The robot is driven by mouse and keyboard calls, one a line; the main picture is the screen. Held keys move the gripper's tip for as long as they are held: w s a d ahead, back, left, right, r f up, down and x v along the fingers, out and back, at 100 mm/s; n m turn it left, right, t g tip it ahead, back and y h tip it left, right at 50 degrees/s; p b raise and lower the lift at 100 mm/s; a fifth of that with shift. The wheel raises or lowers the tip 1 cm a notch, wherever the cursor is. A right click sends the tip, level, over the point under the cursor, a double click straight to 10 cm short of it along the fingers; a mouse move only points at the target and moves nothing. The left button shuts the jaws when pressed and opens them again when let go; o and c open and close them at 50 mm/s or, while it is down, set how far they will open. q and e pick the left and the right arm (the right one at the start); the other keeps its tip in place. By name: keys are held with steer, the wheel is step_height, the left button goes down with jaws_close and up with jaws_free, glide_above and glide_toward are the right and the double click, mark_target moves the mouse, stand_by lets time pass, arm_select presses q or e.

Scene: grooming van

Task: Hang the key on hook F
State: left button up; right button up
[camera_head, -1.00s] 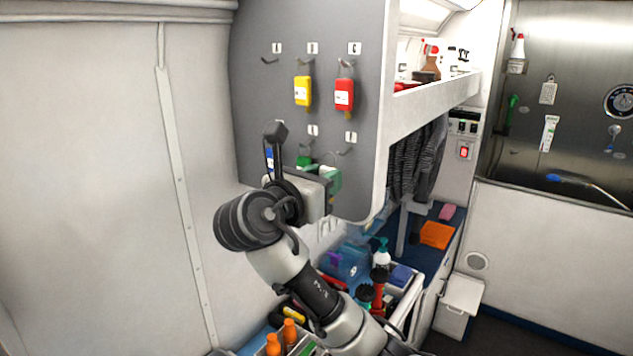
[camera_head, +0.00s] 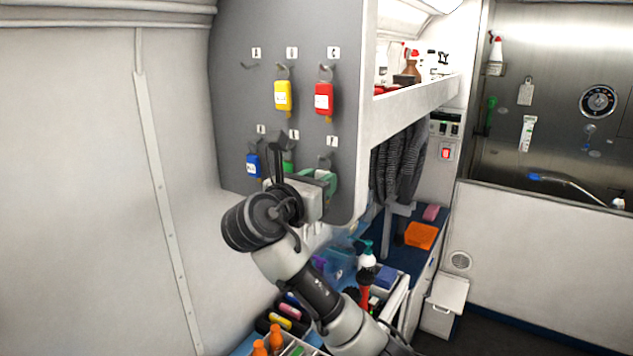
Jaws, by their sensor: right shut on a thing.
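The grey key board (camera_head: 235,110) carries two rows of lettered hooks. Hook F (camera_head: 327,157) is at the right end of the lower row, under its label, and looks empty. My right gripper (camera_head: 314,187) is in front of the board, just below hook F, seen from behind. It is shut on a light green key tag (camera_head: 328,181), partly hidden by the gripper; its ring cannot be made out. I cannot tell whether it touches the board. A darker green tag (camera_head: 288,169) shows behind my gripper under the lower middle hook. My left gripper is not in view.
A yellow tag (camera_head: 283,96) and a red tag (camera_head: 324,98) hang on the upper row; a blue tag (camera_head: 253,166) hangs lower left. The upper left hook (camera_head: 250,66) is empty. A shelf (camera_head: 415,105) juts out right of the board. Bottles and bins stand below.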

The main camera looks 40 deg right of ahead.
steer(key=shift+f, duration=0.15)
steer(key=o, duration=1)
steer(key=shift+a, duration=0.15)
